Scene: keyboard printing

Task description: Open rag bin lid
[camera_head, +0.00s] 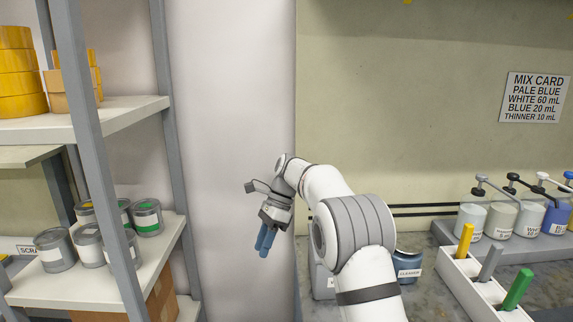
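No rag bin or lid can be made out in this view. My gripper (266,240) hangs in the air left of the worktop, in front of the pale wall, with its blue fingers pointing down. The fingers appear close together from this angle, and the gap between them is unclear. Nothing shows between them. My white arm hides part of the worktop and what stands behind it.
A shelf unit (140,112) with paint cans (147,217) and yellow rolls (18,80) stands at left. At right, the worktop (545,290) carries a blue container labelled cleaner (409,266), several pump jars (500,222) and a white holder (465,280) with coloured handles. A mix card (534,97) hangs above.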

